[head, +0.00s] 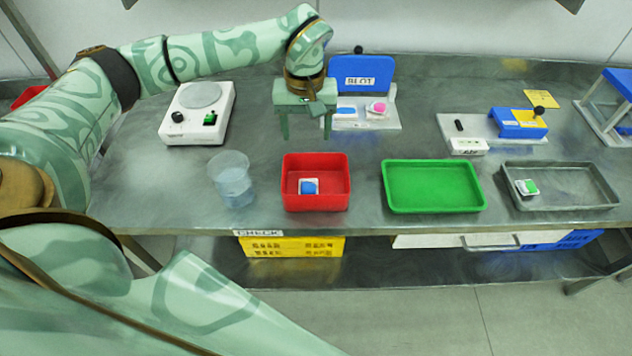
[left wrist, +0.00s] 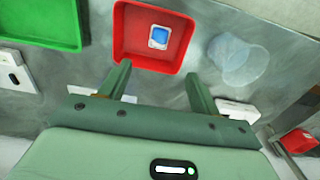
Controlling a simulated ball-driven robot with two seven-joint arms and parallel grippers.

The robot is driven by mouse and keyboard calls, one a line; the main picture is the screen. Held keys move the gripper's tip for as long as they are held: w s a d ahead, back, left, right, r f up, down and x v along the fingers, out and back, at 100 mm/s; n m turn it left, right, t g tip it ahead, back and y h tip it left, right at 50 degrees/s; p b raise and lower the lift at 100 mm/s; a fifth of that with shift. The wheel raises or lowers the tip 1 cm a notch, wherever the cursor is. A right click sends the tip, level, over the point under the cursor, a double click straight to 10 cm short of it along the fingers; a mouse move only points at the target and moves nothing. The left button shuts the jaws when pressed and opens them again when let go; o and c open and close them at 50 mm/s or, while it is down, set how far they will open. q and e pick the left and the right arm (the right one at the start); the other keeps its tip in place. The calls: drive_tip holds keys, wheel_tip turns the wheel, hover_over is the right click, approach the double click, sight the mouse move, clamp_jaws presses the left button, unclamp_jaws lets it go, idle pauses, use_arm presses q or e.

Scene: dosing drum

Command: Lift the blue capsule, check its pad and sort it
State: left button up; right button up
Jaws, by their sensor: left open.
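A blue piece on a small white square (head: 309,187) lies in the red tray (head: 287,190); it also shows in the left wrist view (left wrist: 158,37) inside the tray (left wrist: 122,30). Another blue piece on white (head: 345,112) and a pink one on white (head: 377,108) lie on the plate before the blue BLOT panel (head: 360,73). I cannot tell which blue piece is the capsule. My left gripper (head: 305,133) is open and empty, pointing down behind the red tray, left of the plate; its fingers also show in the left wrist view (left wrist: 158,72). My right gripper is not in view.
A clear beaker (head: 232,182) stands left of the red tray. A green tray (head: 433,188) and a grey tray (head: 560,168) holding a green-and-white piece (head: 526,187) stand right. A blue device (head: 518,123) is at the back right.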

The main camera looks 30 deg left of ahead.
use_arm(q)
wheel_tip(320, 180, up, 5)
drive_tip(key=shift+f, duration=0.2)
idle(0.3)
